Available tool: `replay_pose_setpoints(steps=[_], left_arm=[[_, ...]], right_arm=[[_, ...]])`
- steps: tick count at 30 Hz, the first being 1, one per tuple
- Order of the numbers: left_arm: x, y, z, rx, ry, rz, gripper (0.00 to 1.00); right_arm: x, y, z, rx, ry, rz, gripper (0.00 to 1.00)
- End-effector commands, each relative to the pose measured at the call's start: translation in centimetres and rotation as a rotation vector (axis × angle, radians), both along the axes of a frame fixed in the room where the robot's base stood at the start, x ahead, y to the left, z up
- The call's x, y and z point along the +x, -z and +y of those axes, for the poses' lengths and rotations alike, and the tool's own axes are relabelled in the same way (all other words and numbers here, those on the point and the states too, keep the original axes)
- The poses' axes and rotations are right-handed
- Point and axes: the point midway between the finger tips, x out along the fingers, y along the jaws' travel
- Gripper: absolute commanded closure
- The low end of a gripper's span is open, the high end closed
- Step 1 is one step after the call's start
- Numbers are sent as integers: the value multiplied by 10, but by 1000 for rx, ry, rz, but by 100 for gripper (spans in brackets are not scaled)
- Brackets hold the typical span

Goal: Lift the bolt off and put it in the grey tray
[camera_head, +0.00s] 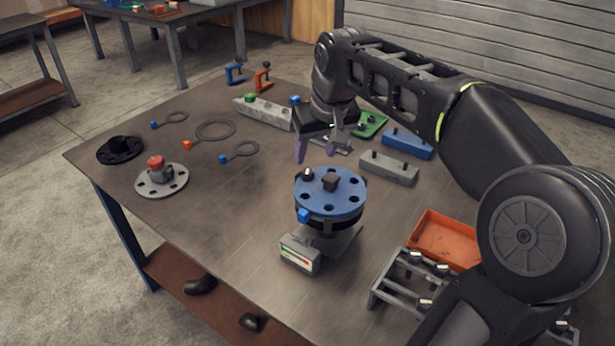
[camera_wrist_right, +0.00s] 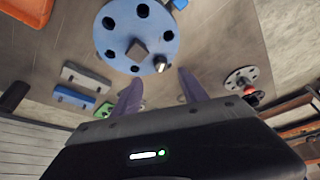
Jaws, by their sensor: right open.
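A blue round flange (camera_head: 345,203) with several holes sits on a stand near the middle of the table. A small bolt (camera_head: 308,174) stands upright in one hole near its far left rim. In the right wrist view the bolt (camera_wrist_right: 160,64) shows a bright shank side and a dark end. My right gripper (camera_head: 315,161) is open and empty, just above and behind the flange. In the right wrist view its purple fingers (camera_wrist_right: 159,88) point toward the bolt, apart from it. I cannot make out a grey tray for certain. My left gripper is out of view.
An orange tray (camera_head: 446,239) and a grey rack (camera_head: 405,283) stand at the right front. A grey block (camera_head: 388,168) and a blue block (camera_head: 407,143) lie at right. A grey flange with a red knob (camera_head: 161,180) and ring gaskets (camera_head: 216,131) lie at left. A small gauge box (camera_head: 299,254) stands in front.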

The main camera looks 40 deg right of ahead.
Motion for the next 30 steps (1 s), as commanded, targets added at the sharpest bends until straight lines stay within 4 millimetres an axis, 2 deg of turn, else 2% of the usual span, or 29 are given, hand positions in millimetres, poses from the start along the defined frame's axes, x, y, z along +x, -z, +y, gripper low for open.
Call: replay_pose_setpoints(steps=[9, 20, 30], left_arm=[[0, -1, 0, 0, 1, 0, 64], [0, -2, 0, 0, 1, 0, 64], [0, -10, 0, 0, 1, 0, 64]], right_arm=[[10, 24, -2, 2, 0, 3, 49], [12, 27, -3, 1, -1, 2, 49], [31, 66, -7, 2, -1, 5, 49]])
